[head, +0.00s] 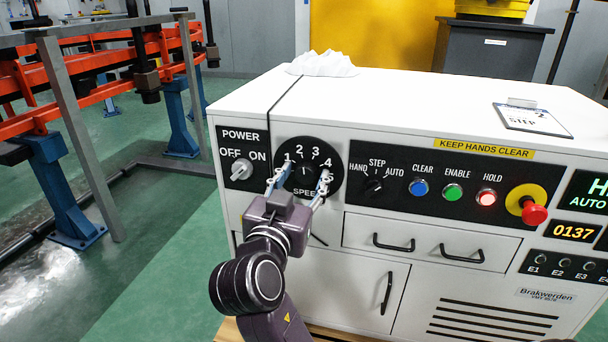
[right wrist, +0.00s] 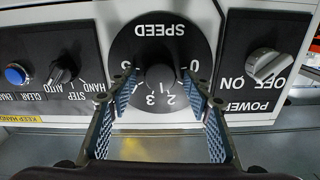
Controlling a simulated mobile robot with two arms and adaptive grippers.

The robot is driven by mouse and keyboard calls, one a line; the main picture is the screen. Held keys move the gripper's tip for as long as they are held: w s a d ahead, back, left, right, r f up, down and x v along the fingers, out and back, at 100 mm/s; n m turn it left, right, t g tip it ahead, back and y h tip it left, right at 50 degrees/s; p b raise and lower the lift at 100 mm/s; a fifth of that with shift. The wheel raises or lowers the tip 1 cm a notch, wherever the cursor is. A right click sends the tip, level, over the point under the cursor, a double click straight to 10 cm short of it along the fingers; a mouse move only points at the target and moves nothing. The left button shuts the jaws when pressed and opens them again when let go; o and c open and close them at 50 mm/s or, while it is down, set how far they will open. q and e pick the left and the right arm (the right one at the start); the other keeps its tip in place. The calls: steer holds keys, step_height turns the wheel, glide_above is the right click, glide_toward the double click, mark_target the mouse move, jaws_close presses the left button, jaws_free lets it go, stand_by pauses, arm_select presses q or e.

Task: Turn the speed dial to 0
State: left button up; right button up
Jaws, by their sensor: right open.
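The speed dial is a dark round knob (head: 304,173) on a black disc marked SPEED, on the front of the white cabinet. Its small white mark points up, roughly between 2 and 3. The right wrist view shows the knob (right wrist: 160,76) upside down. My right gripper (head: 303,178) is open in front of the dial, with one finger on each side of the knob. In the right wrist view the fingers (right wrist: 161,84) stand clear of the knob, with gaps on both sides. The fingers partly cover the numbers at the disc's sides. My left gripper is not in view.
The power switch (head: 241,169) is left of the dial. The HAND/STEP/AUTO selector (head: 374,186), lit buttons and a red emergency knob (head: 534,213) are to the right. Drawer handles (head: 394,244) stick out below. A white crumpled item and a card (head: 533,118) lie on top.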

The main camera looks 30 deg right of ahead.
steer(key=c, duration=1.1)
